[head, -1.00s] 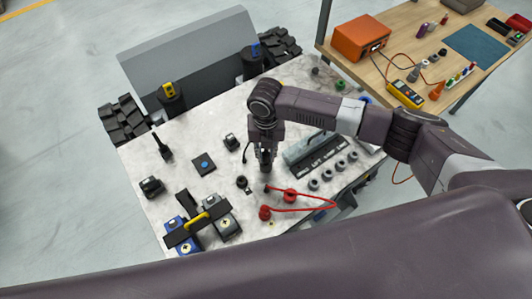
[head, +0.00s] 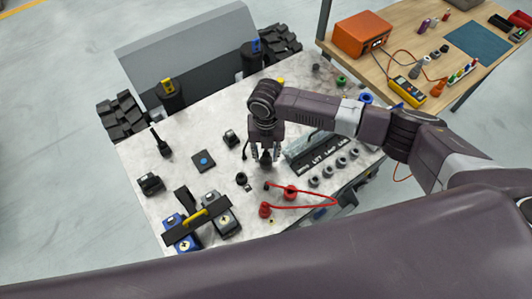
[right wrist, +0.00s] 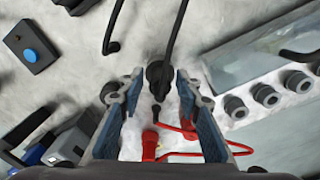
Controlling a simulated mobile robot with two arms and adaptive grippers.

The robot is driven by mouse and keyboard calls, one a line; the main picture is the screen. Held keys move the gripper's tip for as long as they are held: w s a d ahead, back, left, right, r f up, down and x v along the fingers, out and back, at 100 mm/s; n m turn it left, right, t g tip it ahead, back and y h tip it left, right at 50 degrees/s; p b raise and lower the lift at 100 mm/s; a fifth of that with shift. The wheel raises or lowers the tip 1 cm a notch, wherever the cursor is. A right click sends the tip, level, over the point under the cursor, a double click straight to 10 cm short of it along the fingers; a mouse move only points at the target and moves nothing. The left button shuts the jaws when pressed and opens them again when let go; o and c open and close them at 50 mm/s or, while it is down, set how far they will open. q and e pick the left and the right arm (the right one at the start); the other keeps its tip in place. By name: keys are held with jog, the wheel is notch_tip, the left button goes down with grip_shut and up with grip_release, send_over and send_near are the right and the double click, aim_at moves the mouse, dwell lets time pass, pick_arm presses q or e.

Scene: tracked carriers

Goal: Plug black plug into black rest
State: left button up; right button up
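My right gripper (head: 265,155) points down over the workbench, its fingers spread apart. The black plug (right wrist: 158,72) is between the open fingers in the right wrist view, its black cable running up and away. It also shows in the head view (head: 266,160), low between the fingers and seemingly upright at the bench surface. The fingers appear clear of it. What lies directly under the plug is hidden, so I cannot tell how it sits in the black rest. A round black piece (head: 241,179) is on the bench left of the gripper. My left gripper is not in view.
Red connectors (head: 290,192) with a looped red lead lie in front of the gripper. Several grey sockets (head: 327,170) and a labelled panel are to the right. A black box with a blue button (head: 203,160) is to the left. Battery-like blocks (head: 221,216) stand front left.

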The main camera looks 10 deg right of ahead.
jog(key=shift+o, duration=0.2)
jog(key=shift+r, duration=0.1)
notch_tip(320, 180, up, 12)
jog(key=shift+f, duration=0.1)
dwell(0.3)
dwell(0.5)
